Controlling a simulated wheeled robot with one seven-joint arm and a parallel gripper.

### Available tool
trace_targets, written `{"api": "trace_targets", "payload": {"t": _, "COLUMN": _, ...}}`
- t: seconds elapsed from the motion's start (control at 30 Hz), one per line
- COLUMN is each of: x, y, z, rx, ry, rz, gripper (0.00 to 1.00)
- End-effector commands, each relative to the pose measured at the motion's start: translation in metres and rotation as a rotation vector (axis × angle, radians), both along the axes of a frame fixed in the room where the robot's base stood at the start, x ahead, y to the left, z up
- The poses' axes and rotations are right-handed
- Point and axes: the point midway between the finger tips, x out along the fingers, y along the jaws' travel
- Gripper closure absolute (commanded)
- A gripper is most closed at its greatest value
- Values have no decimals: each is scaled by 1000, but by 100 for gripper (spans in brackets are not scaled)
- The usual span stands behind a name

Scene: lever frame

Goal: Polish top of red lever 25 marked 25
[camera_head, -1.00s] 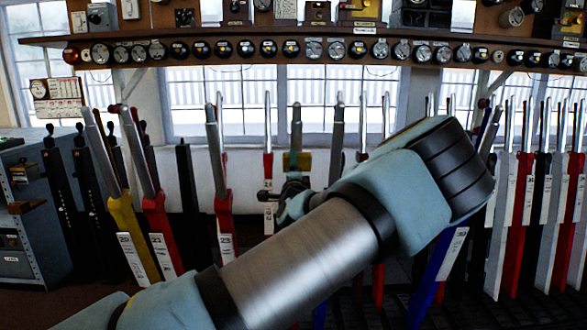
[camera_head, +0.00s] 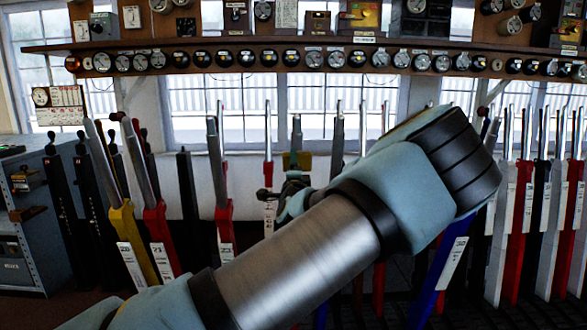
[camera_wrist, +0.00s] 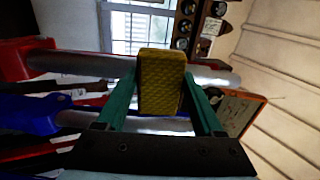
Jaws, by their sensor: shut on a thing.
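My gripper (camera_wrist: 160,108) is shut on a yellow textured pad (camera_wrist: 160,82), held between green fingers.
A yellow lever (camera_head: 131,240) and another red lever (camera_head: 160,235) stand at left, with a black lever (camera_head: 188,210) between them and my gripper. A blue lever (camera_head: 440,265) and several more levers stand at right. A gauge shelf (camera_head: 300,45) runs above.

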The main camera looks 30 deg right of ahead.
Motion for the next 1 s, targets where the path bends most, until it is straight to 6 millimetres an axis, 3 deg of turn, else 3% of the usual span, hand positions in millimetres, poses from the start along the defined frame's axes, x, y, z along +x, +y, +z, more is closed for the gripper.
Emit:
{"api": "trace_targets", "payload": {"t": 0.53, "x": -5, "y": 2, "z": 37, "rx": 0, "ry": 0, "rz": -1, "gripper": 75}}
{"api": "trace_targets", "payload": {"t": 0.77, "x": -6, "y": 2, "z": 33, "rx": 0, "ry": -1, "rz": 0, "gripper": 75}}
{"api": "trace_targets", "payload": {"t": 1.0, "x": -1, "y": 1, "z": 13, "rx": 1, "ry": 0, "rz": 0, "gripper": 75}}
